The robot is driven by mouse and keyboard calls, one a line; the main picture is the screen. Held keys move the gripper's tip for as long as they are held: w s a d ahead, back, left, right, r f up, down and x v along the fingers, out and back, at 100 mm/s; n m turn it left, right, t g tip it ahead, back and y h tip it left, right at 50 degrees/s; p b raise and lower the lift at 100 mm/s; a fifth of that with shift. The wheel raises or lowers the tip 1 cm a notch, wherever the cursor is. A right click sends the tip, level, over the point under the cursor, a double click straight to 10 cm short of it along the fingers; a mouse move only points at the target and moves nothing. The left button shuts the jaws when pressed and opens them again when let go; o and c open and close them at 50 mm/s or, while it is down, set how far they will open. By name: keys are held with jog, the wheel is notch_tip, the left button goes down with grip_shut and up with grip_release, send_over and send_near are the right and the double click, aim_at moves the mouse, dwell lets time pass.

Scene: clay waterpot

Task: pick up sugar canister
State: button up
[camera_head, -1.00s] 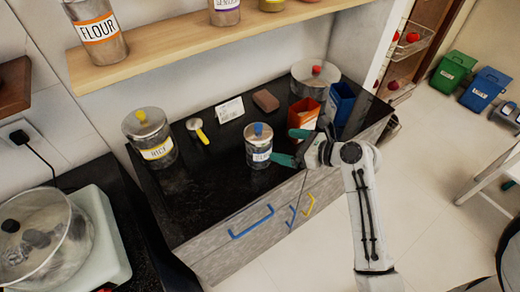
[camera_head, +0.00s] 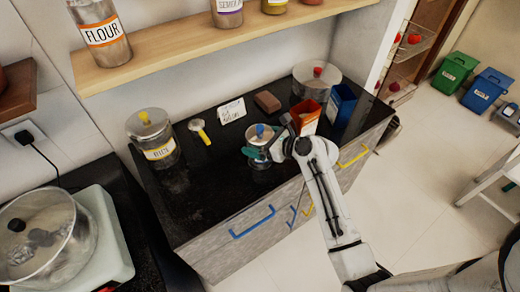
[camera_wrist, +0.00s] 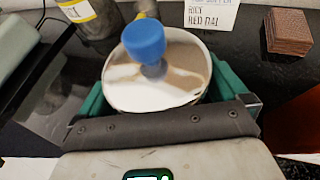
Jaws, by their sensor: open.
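A metal canister with a blue knob (camera_head: 257,138) stands upright near the front edge of the black counter. Its label is hidden by my gripper, so I cannot read whether it says sugar. My gripper (camera_head: 265,151) has its teal fingers open, one on each side of this canister. In the wrist view, the canister's round lid (camera_wrist: 180,82) and blue knob fill the space between the fingers (camera_wrist: 163,95). I cannot tell whether either finger touches it.
A rice canister (camera_head: 154,138) with a yellow knob stands at left. Behind are a card (camera_head: 231,110), a brown block (camera_head: 267,101) and a yellow-handled tool (camera_head: 200,131). Orange (camera_head: 307,112) and blue (camera_head: 341,103) boxes and a red-knobbed pot (camera_head: 317,80) crowd the right. A shelf (camera_head: 200,45) hangs above.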

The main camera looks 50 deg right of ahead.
jog(key=c, duration=1.8)
jog(key=shift+r, duration=0.1)
